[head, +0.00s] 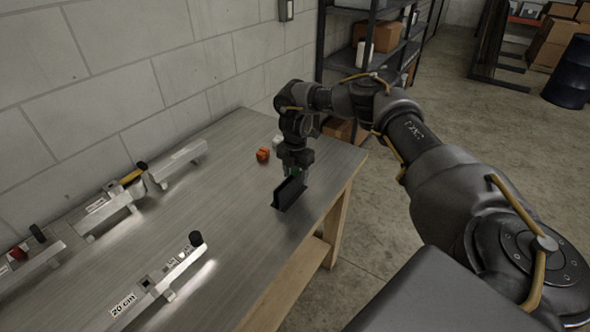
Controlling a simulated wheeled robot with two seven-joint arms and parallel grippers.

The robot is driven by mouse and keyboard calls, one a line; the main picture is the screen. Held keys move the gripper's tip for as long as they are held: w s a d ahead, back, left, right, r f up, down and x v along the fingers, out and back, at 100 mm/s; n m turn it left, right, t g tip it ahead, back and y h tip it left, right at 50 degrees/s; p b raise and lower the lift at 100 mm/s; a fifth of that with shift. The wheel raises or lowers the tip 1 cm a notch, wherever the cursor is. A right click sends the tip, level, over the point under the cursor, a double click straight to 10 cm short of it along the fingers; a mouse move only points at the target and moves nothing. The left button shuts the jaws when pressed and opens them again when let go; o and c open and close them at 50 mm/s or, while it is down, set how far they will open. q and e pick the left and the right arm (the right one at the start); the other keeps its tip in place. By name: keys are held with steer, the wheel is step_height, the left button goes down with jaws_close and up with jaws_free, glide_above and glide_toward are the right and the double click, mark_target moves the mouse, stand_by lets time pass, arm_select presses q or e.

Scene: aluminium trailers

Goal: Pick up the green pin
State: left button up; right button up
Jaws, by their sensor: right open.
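My right gripper (294,173) points down over a small black holder (289,191) near the right edge of the grey metal table. A bit of green, the green pin (297,172), shows between or just behind the fingers, above the holder. Most of the pin is hidden by the gripper and the holder. The gripper is open, with its fingers around or close beside the pin; I cannot tell if they touch it. My left gripper is not in view.
Aluminium trailers stand along the wall (108,210) and at the table's front (160,285), one marked 20 cm. The table (225,205) is bare between them and the holder.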

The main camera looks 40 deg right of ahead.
mark_target(295, 168)
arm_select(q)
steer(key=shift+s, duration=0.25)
arm_select(e)
steer(key=shift+f, duration=0.2)
steer(key=c, duration=1.1)
steer(key=shift+r, duration=0.15)
step_height(295, 168, up, 9)
steer(key=shift+f+b, duration=0.2)
steer(key=shift+b, duration=0.7)
steer(key=shift+r, duration=0.6)
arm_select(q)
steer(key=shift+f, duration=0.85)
